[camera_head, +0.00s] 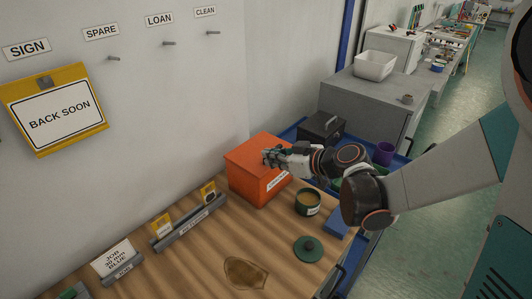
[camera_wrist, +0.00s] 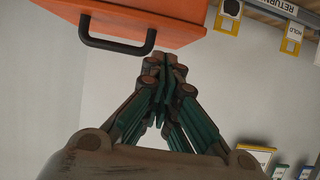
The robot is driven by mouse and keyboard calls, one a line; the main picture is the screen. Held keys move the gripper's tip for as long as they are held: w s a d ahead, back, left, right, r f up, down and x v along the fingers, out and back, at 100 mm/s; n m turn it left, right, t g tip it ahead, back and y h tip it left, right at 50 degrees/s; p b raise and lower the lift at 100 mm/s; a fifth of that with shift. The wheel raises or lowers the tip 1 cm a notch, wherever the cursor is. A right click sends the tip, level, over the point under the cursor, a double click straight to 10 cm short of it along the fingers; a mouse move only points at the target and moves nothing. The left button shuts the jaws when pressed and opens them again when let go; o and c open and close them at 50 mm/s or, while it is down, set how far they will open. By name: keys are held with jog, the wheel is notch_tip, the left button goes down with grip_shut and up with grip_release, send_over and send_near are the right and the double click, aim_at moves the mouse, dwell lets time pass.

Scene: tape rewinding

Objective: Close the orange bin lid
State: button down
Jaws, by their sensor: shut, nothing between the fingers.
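The orange bin (camera_head: 248,178) stands on the wooden bench against the wall, with a white label on its front. Its orange lid (camera_head: 246,153) looks flat across the top; I cannot tell if it is fully seated. In the wrist view the orange lid (camera_wrist: 165,27) fills the upper left, with a black handle (camera_wrist: 117,47) on its edge. My gripper (camera_head: 268,155) is over the bin's top in the head view, hiding part of it. In the wrist view my gripper (camera_wrist: 165,62) is shut and empty, just off the lid's edge and beside the handle, apparently apart from it.
A card rail (camera_head: 188,222) lies left of the bin. A black box (camera_head: 322,130) is behind. The bench front is mostly clear.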

aim_at(267, 170)
jog(key=shift+s+d+f+b, duration=0.15)
jog(key=shift+f+b, duration=0.3)
jog(key=shift+f, duration=0.25)
jog(key=shift+s+d+f+b, duration=0.1)
jog(key=shift+f+b, duration=0.35)
jog(key=shift+f, duration=0.25)
jog(key=shift+s+d+f+b, duration=0.15)
jog(key=shift+f+b, duration=0.3)
jog(key=shift+f, duration=0.25)
